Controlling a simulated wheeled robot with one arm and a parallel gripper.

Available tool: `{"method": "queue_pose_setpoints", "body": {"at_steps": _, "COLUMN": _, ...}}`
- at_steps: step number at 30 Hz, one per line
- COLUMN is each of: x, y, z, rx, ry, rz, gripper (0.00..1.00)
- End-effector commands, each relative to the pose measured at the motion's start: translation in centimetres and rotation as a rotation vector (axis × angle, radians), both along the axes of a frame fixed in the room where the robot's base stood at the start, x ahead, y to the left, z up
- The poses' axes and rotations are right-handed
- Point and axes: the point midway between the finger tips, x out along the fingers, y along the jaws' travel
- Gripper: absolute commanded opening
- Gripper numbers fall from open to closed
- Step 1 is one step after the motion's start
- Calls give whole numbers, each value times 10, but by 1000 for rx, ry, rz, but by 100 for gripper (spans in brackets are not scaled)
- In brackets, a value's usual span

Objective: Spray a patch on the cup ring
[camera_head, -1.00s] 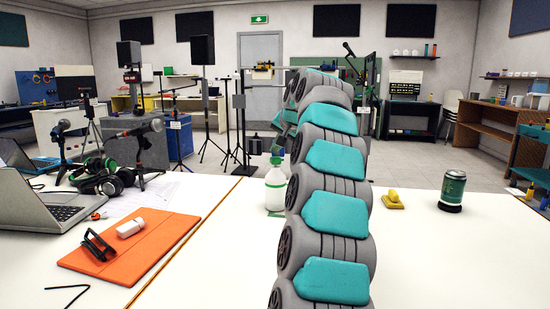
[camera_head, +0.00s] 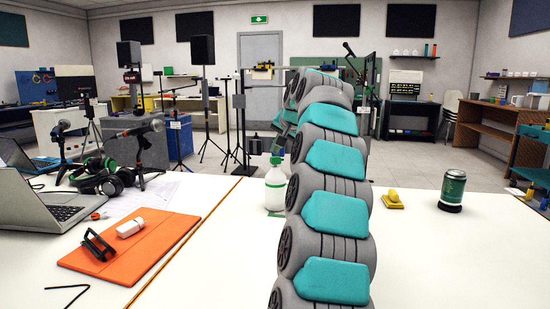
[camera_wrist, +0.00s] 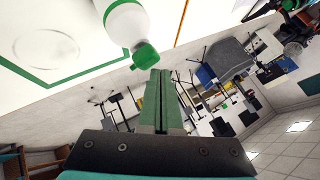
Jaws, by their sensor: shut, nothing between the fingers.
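The white spray bottle (camera_head: 275,190) with a green band and green top stands upright on the white table, left of my arm in the head view. In the wrist view the bottle (camera_wrist: 124,22) appears at the top centre, with its green head (camera_wrist: 145,55) near my fingertips. The cup ring (camera_wrist: 46,45) is a faint grey ring on the white surface at upper left, inside a green outline. My gripper (camera_wrist: 162,75) is shut and empty; its tips appear just below the bottle's head, and I cannot tell whether they touch. In the head view my arm hides the ring.
A yellow object (camera_head: 392,200) and a dark green can (camera_head: 453,191) stand right of my arm. To the left are an orange folder (camera_head: 130,250), a laptop (camera_head: 40,205), headphones (camera_head: 100,178) and microphones on stands.

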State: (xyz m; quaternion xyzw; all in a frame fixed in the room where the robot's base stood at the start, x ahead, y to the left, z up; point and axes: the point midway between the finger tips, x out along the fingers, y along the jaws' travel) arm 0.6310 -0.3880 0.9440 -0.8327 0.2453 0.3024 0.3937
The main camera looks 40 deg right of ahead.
Motion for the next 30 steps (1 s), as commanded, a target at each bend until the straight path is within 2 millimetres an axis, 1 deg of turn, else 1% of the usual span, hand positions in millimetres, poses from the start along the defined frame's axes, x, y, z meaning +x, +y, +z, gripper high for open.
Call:
{"method": "queue_pose_setpoints", "body": {"at_steps": 7, "x": 0, "y": 0, "z": -7, "rx": -1, "ry": -1, "rz": -1, "gripper": 0}}
{"method": "queue_pose_setpoints", "body": {"at_steps": 30, "x": 0, "y": 0, "z": -10, "rx": 0, "ry": 0, "rz": 0, "gripper": 0}}
